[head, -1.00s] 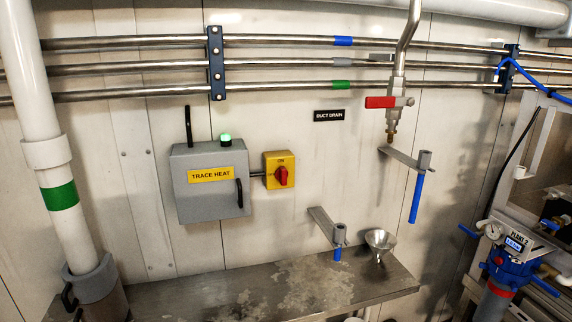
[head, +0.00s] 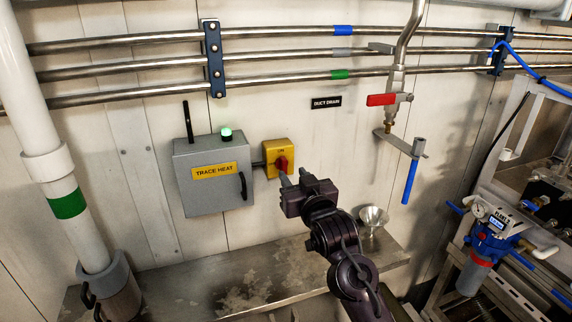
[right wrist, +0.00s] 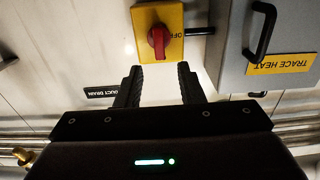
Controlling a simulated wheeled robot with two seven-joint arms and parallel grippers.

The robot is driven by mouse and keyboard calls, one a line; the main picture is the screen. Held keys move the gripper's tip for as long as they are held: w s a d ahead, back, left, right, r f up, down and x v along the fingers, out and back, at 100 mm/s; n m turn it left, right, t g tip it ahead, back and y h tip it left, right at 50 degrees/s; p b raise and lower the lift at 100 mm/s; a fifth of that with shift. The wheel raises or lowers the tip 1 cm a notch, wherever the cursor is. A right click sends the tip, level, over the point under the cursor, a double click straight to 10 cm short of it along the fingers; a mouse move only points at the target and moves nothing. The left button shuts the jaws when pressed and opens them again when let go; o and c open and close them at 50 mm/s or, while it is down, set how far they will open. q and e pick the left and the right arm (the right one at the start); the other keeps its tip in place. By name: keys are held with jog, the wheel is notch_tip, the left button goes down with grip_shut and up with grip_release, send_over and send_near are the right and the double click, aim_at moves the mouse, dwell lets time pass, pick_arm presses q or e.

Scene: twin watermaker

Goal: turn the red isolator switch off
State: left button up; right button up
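The red isolator switch (head: 282,164) is a red knob on a yellow box (head: 270,148) on the wall, right of the grey TRACE HEAT cabinet (head: 207,194). ON is marked above it. In the right wrist view, the picture is upside down; the red knob (right wrist: 158,38) stands upright, in line with ON rather than with the OFF mark at its side. My right gripper (head: 294,177) is just right of and below the knob in the head view. In the right wrist view my right gripper (right wrist: 160,78) is open and empty, its fingers short of the knob. My left gripper is not in view.
A green lamp (head: 226,134) is lit on the cabinet. A steel funnel (head: 373,217) stands on the metal shelf (head: 252,290) below. A drain valve with a red lever (head: 381,100) hangs to the right, near a blue-handled bracket (head: 411,180). Pipes run above.

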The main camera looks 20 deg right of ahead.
aim_at(285, 164)
jog(key=w+p, duration=0.2)
jog(key=w, duration=0.4)
jog(key=shift+w+a+f, duration=0.1)
grip_shut()
